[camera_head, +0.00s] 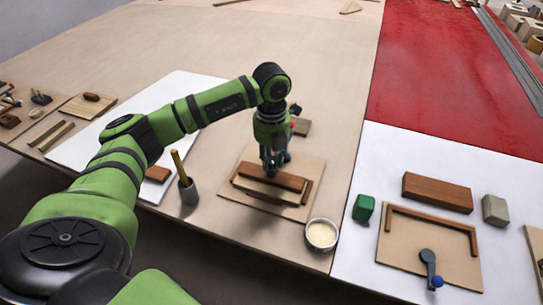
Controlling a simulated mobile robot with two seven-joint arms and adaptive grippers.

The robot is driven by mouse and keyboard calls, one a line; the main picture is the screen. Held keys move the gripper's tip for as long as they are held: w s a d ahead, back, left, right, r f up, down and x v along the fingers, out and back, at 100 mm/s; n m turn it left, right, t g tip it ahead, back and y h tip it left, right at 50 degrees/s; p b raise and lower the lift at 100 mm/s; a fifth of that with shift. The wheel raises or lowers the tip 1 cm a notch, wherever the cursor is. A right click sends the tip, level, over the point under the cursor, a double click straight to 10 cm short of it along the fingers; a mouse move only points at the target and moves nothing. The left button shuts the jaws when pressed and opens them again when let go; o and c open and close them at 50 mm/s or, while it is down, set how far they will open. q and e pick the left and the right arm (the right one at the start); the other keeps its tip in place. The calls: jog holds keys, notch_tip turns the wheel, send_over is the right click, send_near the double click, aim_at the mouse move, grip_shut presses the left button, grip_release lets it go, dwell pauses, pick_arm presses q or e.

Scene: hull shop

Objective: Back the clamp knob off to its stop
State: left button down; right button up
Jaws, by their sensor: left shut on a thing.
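My left gripper (273,167) points straight down over a wooden fixture board (228,197) near the middle of the table. It is shut on the reddish-brown wooden block (288,181) inside the fixture; the fingertips hide the exact contact. No knob shows clearly at this fixture. A blue ball knob (437,281) sits on the lever's end, towards the front edge. My left gripper is well to the left of it, apart. My right gripper is out of view.
A tin of pale contents (321,235) and a grey cup with a yellow-handled tool (188,191) stand near the front edge. A green block (363,207), a brown block (437,192) and a grey block (495,210) surround the right board. The red surface (455,85) is mostly clear.

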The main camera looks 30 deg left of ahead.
pick_arm(q)
jog(key=n, duration=0.4)
jog(key=shift+n, duration=0.3)
jog(key=n+p, duration=0.1)
jog(key=n, duration=0.3)
jog(key=shift+d+n, duration=0.1)
jog(key=shift+n, duration=0.3)
jog(key=c, duration=0.9)
grip_release()
jog(key=shift+c, duration=0.2)
